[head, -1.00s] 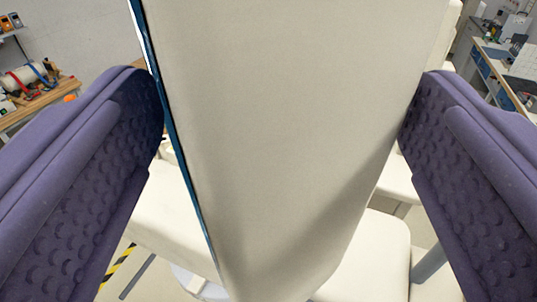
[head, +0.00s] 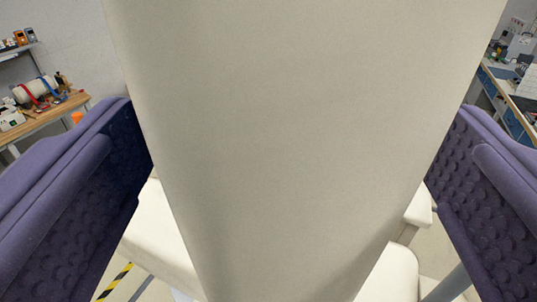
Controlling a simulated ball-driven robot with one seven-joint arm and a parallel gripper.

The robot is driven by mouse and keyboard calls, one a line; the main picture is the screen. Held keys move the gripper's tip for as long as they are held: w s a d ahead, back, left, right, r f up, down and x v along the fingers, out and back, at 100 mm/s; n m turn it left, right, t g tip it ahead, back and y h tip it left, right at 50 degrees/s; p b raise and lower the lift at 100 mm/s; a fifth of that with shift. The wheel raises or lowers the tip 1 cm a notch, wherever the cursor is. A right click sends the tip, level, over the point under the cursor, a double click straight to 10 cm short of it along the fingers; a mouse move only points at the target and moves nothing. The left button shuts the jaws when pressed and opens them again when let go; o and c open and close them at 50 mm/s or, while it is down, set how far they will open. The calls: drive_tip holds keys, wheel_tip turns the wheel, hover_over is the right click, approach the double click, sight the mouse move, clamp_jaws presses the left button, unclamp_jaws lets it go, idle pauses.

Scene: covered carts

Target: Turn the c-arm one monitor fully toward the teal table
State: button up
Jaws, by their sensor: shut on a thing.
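A tall cream panel, which I take to be the c-arm one monitor (head: 295,120), fills the middle of the head view. It narrows toward the bottom, and no screen face shows. My gripper (head: 290,172) is shut on it, with one purple ridged finger against each side. The monitor's upper end runs out of the picture. What carries it is hidden. I cannot make out a teal table.
Cream covered parts (head: 160,240) lie below and behind the monitor. A wooden bench (head: 45,120) with tools is at the far left, and a blue-fronted counter (head: 505,100) is at the far right. Yellow-black tape (head: 117,281) marks the floor at lower left.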

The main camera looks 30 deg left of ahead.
drive_tip(key=shift+d+f, duration=0.2)
drive_tip(key=shift+f, duration=0.05)
drive_tip(key=shift+s+d, duration=0.1)
drive_tip(key=shift+s, duration=0.05)
drive_tip(key=b+v, duration=0.2)
drive_tip(key=v, duration=0.5)
drive_tip(key=shift+s, duration=0.15)
drive_tip(key=shift+s+r, duration=0.1)
